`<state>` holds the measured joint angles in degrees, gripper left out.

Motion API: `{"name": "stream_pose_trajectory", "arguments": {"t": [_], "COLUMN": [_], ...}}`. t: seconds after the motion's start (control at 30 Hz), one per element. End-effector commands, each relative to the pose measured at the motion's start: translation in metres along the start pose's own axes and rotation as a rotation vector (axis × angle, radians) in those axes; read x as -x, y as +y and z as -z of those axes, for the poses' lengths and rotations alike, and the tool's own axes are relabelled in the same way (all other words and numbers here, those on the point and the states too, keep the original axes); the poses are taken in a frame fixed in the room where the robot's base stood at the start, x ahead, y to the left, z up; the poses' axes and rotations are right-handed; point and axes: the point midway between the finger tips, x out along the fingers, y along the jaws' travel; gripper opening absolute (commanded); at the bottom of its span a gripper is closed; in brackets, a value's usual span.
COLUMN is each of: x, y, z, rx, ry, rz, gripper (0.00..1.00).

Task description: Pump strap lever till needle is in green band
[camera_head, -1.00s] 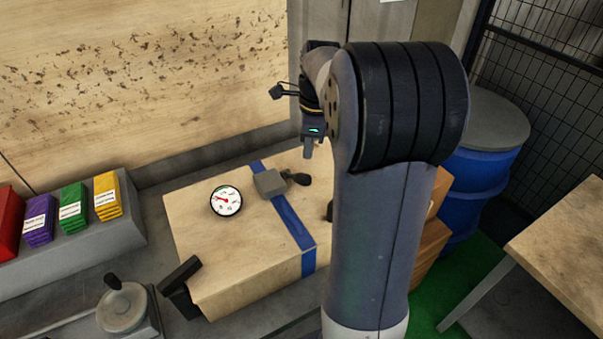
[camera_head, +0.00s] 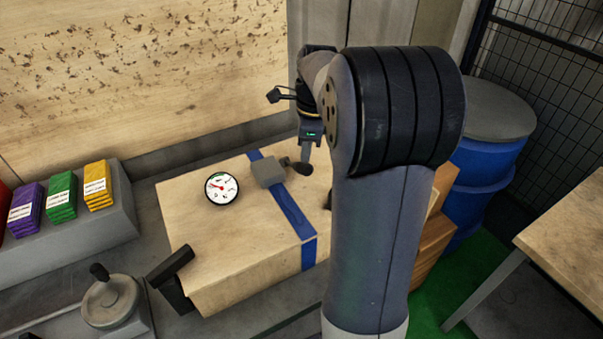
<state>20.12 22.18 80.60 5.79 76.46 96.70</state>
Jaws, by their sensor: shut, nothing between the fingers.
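A cardboard-coloured box (camera_head: 225,250) sits on the bench with a blue strap (camera_head: 292,212) over it. A grey ratchet block (camera_head: 268,172) sits on the strap, and its short lever with a dark knob (camera_head: 302,167) points right. A round white gauge (camera_head: 222,188) with a red needle lies on the box top, left of the strap. The needle points to the upper left; I cannot make out a green band clearly. My gripper (camera_head: 306,158) is shut and empty, pointing down at the knob. Whether it touches the knob I cannot tell.
Purple, green and yellow stacks (camera_head: 62,195) stand on a grey ledge at left. A handwheel (camera_head: 110,300) and a dark angled bracket (camera_head: 170,275) are at the box's front left. A blue drum (camera_head: 485,150) and wooden table (camera_head: 570,230) stand at right.

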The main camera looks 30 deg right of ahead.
Motion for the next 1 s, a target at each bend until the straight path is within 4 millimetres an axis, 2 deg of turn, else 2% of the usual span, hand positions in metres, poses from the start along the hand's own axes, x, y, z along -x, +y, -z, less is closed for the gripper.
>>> {"name": "stream_pose_trajectory", "arguments": {"t": [0.03,0.1,0.57,0.9,1.0], "x": [-0.009,-0.011,-0.014,-0.051,-0.045], "y": [0.0,0.0,0.001,0.001,0.0], "z": [0.0,0.0,-0.001,0.003,0.003], "rx": [0.0,0.0,0.0,0.0,0.0], "ry": [-0.001,-0.001,-0.001,-0.001,-0.002], "rz": [-0.001,-0.001,-0.003,-0.004,-0.002], "gripper": [0.0,0.0,0.0,0.0,0.0]}}
